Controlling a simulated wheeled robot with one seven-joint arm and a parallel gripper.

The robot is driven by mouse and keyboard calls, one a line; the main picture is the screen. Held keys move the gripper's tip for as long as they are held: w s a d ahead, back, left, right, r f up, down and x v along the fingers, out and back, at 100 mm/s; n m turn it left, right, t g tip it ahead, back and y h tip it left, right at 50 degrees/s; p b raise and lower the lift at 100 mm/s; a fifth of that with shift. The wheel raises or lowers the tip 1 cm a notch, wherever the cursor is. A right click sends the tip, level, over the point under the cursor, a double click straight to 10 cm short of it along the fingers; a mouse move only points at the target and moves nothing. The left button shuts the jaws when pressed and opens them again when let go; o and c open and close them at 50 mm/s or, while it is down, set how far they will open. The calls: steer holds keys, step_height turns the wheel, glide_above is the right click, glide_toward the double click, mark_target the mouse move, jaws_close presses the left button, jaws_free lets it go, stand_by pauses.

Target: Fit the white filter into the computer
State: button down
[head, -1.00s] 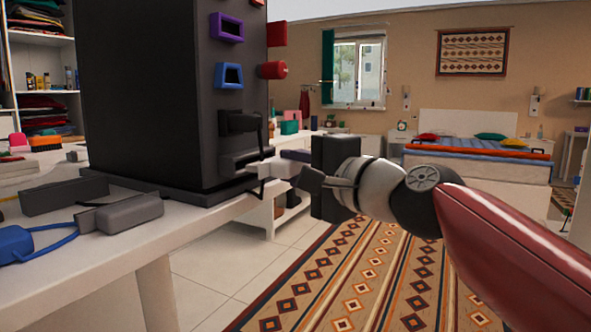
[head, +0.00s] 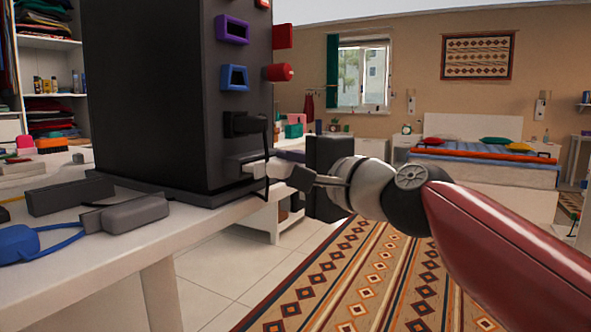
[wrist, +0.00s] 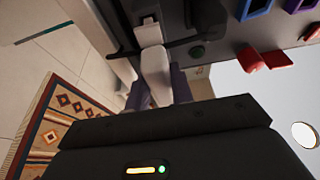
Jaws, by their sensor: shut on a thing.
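The computer (head: 140,95) is a tall dark case on the white table, with coloured sockets up its right-hand face. My gripper (head: 283,172) is low beside that face, shut on the white filter (head: 255,166). The filter is a small pale block lying between my fingers and the case, at the lower slot. In the wrist view the filter (wrist: 154,65) points away from my gripper, its far end against or at the dark case (wrist: 190,14). I cannot tell how deep it sits in the slot.
A dark lever and cable (head: 245,124) hang just above the slot. Grey blocks (head: 125,213) and a blue part with a cord (head: 20,243) lie on the table (head: 190,232) in front. The floor to the right, with a patterned rug (head: 340,270), is open.

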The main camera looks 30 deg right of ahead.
steer(key=shift+w+a+b, duration=0.2)
steer(key=shift+w+a, duration=0.1)
steer(key=shift+w, duration=0.2)
steer(key=shift+w+a+b, duration=0.15)
steer(key=shift+w+a, duration=0.1)
steer(key=shift+w, duration=0.25)
steer(key=c, duration=1.1)
jaws_free()
steer(key=shift+c, duration=0.2)
steer(key=s, duration=0.5)
steer(key=s+d, duration=0.1)
steer(key=s, duration=0.1)
steer(key=shift+s+d, duration=0.1)
steer(key=shift+s, duration=0.25)
